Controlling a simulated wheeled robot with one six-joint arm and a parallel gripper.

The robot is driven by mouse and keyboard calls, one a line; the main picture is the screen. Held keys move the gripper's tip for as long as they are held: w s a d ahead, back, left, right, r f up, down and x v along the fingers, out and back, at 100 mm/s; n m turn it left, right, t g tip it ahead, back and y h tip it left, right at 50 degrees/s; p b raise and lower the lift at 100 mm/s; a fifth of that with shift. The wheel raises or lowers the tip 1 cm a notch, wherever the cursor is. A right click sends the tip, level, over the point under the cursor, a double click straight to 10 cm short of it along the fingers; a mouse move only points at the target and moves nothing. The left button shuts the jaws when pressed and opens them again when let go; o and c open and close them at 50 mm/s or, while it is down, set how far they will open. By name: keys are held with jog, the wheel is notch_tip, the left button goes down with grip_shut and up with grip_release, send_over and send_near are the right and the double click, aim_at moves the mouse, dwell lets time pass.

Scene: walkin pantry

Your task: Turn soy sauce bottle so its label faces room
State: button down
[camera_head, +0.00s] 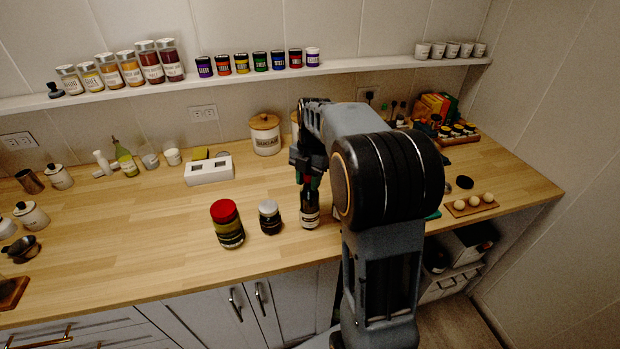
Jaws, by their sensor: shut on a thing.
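The soy sauce bottle (310,208) is a dark bottle standing upright near the front of the wooden counter, in the middle of the camera_head view. A pale label shows low on its side, towards the camera. My gripper (309,178) comes down from above and is shut on the bottle's upper part. The gripper and arm hide the bottle's top. My arm covers the counter to the right of the bottle.
A dark jar (270,217) with a grey lid and a red-lidded jar (227,224) stand just left of the bottle. A sugar canister (265,134) stands behind. An egg board (470,205) lies to the right.

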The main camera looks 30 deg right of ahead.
jog(key=c, duration=0.7)
grip_release()
jog(key=shift+f, duration=0.1)
notch_tip(320, 180, up, 14)
jog(key=w+d, duration=0.1)
jog(key=d, duration=0.1)
jog(key=s+a+f+m+t, duration=0.1)
jog(key=s+a+f+m, duration=0.2)
jog(key=m, duration=0.5)
jog(key=s+a+f+m+t+h, duration=0.1)
jog(key=s+a+f+m, duration=0.3)
jog(key=s+m, duration=0.4)
jog(key=s+a+f+m+t, duration=0.3)
jog(key=s+a+f+m, duration=0.1)
jog(key=m, duration=0.4)
jog(key=shift+s+f+m+h, duration=0.35)
jog(key=shift+s+f, duration=0.25)
jog(key=shift+s, duration=0.4)
